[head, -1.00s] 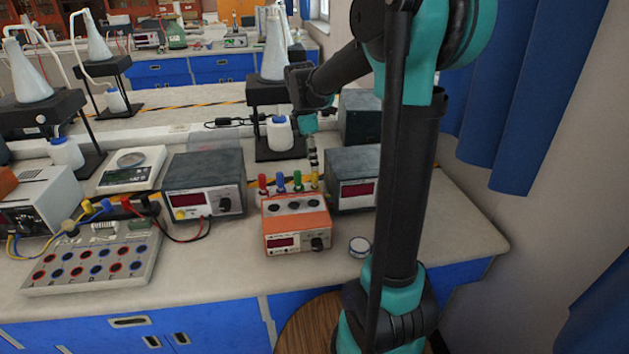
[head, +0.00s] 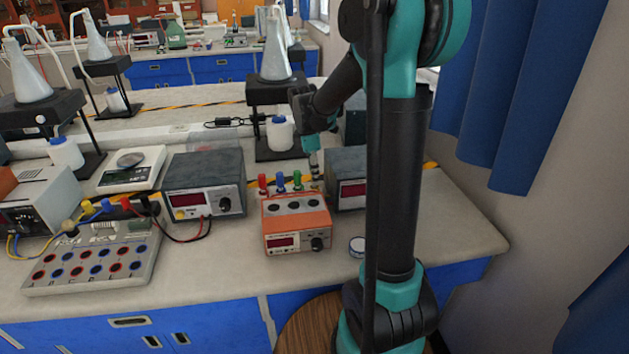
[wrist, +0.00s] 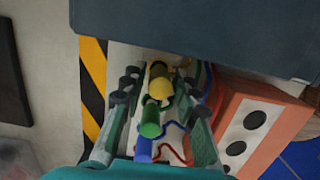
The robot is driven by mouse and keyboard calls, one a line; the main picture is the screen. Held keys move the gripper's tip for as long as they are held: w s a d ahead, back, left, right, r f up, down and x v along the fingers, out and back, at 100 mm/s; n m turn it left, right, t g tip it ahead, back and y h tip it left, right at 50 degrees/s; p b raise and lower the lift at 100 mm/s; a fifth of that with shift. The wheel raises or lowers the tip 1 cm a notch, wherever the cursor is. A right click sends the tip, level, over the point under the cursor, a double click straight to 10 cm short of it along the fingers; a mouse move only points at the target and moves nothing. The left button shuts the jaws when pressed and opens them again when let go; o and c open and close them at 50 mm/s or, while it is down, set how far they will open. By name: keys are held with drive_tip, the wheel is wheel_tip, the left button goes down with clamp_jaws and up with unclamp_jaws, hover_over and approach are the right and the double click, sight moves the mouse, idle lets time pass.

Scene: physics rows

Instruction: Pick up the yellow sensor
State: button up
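The yellow sensor (wrist: 160,85) shows in the wrist view between the two fingertips of my gripper (wrist: 159,80). The fingers stand apart on either side of it, with a gap visible on at least the left. In the head view my gripper (head: 314,165) points down behind the orange meter box (head: 297,230), at the right end of a row of coloured sensors. The yellow one is mostly hidden there by my gripper. The green sensor (head: 297,180), blue sensor (head: 280,182) and red sensor (head: 262,184) stand to its left.
A dark power supply (head: 345,165) stands close to the right of my gripper; its dark casing (wrist: 200,35) fills the wrist view's top. Another supply (head: 205,180) stands left. A flask stand (head: 275,95) is behind. Bench surface (head: 455,220) at the right is clear.

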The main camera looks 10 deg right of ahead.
clamp_jaws()
drive_tip(key=shift+r, duration=0.15)
